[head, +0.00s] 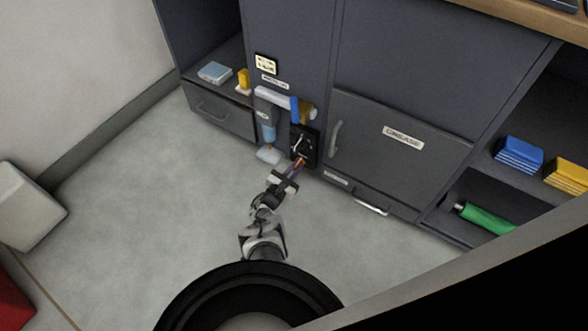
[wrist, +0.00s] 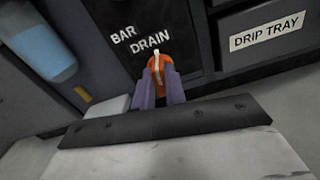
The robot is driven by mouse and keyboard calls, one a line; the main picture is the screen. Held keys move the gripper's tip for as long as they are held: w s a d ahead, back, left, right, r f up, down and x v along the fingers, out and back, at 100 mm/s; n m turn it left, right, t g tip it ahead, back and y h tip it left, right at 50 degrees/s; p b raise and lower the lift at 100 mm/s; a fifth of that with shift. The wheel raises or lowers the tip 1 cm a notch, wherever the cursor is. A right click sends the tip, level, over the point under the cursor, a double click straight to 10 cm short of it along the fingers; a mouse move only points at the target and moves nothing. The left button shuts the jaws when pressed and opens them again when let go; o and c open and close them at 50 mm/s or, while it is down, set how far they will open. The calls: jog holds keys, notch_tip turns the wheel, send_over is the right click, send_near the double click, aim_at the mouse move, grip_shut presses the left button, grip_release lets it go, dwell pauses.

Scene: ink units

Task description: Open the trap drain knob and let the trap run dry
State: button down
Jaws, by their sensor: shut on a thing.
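My gripper (head: 297,165) reaches the black panel (head: 311,139) on the cabinet front. In the wrist view its purple fingers (wrist: 158,84) are shut on an orange knob (wrist: 157,62) with a white pointer line. The panel beside this knob reads "BAR DRAIN". The trap, a clear bowl with blue liquid (head: 268,133), hangs to the left of the panel; it also shows in the wrist view (wrist: 45,50). A small orange-yellow knob (wrist: 82,94) sits at the trap's lower end, apart from my fingers. A pale dish (head: 268,155) stands below the trap.
A blue lever (head: 295,109) and brass valve (head: 308,112) are above the panel. To the right are the drawer marked "GREASE" (head: 404,138) with its handle, and the "DRIP TRAY" front (wrist: 268,35). A white box (head: 24,208) stands at left. The floor between is clear.

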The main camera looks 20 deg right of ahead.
jog(key=shift+s+d+f+m, duration=0.1)
jog(key=shift+m, duration=4.9)
jog(key=c, duration=1.4)
grip_release()
jog(key=shift+c, duration=0.2)
